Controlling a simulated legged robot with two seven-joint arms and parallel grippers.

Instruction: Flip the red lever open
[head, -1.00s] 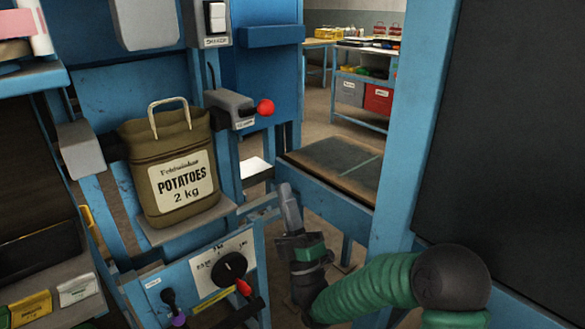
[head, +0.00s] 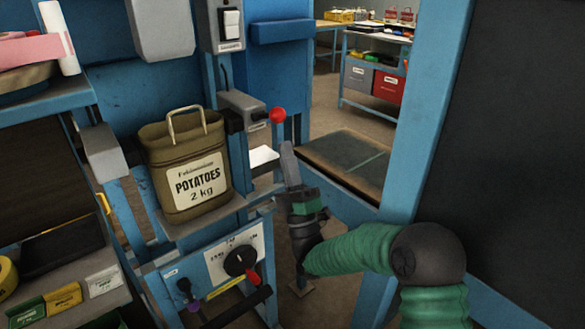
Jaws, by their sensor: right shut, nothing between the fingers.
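A red ball knob (head: 278,115) sits at the end of a grey clamp-like lever body (head: 243,108) on the blue frame. A smaller red handle (head: 253,277) shows by the black dial on the lower panel. My right gripper (head: 288,150) points upward, its fingers shut and empty, just below and slightly right of the ball knob. A small gap seems to show between fingertips and knob; the depth between them is hard to tell. My left gripper is not in view.
A brown potato sack (head: 187,165) stands upright on a small shelf left of the lever. The control panel (head: 215,270) is below it. A blue post (head: 425,120) and a dark panel (head: 515,150) bound the right side.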

